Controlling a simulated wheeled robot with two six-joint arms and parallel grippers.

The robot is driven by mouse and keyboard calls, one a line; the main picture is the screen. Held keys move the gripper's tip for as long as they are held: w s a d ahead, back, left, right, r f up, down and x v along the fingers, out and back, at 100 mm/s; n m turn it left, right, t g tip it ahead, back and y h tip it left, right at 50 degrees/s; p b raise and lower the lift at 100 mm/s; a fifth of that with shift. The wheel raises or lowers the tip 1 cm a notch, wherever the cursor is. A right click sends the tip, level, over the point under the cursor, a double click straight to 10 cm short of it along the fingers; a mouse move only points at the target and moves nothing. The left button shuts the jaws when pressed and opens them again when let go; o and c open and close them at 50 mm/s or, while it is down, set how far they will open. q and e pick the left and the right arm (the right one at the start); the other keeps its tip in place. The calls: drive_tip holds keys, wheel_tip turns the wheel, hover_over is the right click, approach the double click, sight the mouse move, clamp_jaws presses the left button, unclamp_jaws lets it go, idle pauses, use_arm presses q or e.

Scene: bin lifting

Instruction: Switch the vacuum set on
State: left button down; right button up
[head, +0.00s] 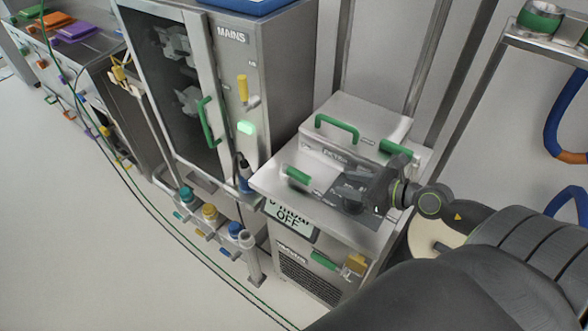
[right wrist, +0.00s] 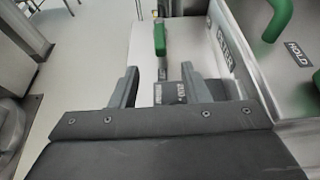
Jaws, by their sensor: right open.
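The grey metal set (head: 340,140) stands right of the tall cabinet. A sign (head: 290,218) on its front reads "OFF"; the word above is partly cut off. A green-tipped lever (head: 297,175) sits on its top near the left edge; it also shows in the right wrist view (right wrist: 159,40). My right gripper (head: 352,190) is over the top of the set, right of the lever. In the right wrist view its fingers (right wrist: 157,84) are apart, with the lever beyond the tips and a small dark label between them. Nothing is held. My left gripper is out of view.
The tall cabinet marked MAINS (head: 233,36) has a yellow handle (head: 243,88) and a lit green lamp (head: 246,127). Green handles (head: 337,127) rise from the set's lid. Coloured valves (head: 209,213) stand in front. Open floor (head: 90,220) lies left.

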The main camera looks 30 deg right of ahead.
sight(301, 174)
drive_tip(key=shift+x, duration=1.9)
drive_tip(key=p+x, duration=0.1)
drive_tip(key=x, duration=0.5)
drive_tip(key=shift+w+r, duration=0.1)
drive_tip(key=shift+r, duration=0.05)
drive_tip(key=x, duration=0.5)
drive_tip(key=shift+w+a, duration=0.1)
drive_tip(key=shift+w, duration=0.1)
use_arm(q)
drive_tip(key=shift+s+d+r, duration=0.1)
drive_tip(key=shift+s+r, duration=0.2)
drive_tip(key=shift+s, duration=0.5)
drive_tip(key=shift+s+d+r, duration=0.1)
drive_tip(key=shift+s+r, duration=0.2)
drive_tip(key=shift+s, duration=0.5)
use_arm(e)
drive_tip(key=shift+w+a+f, duration=0.2)
drive_tip(key=shift+w+f, duration=0.25)
drive_tip(key=shift+c, duration=0.4)
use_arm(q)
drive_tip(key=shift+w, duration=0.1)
use_arm(e)
clamp_jaws()
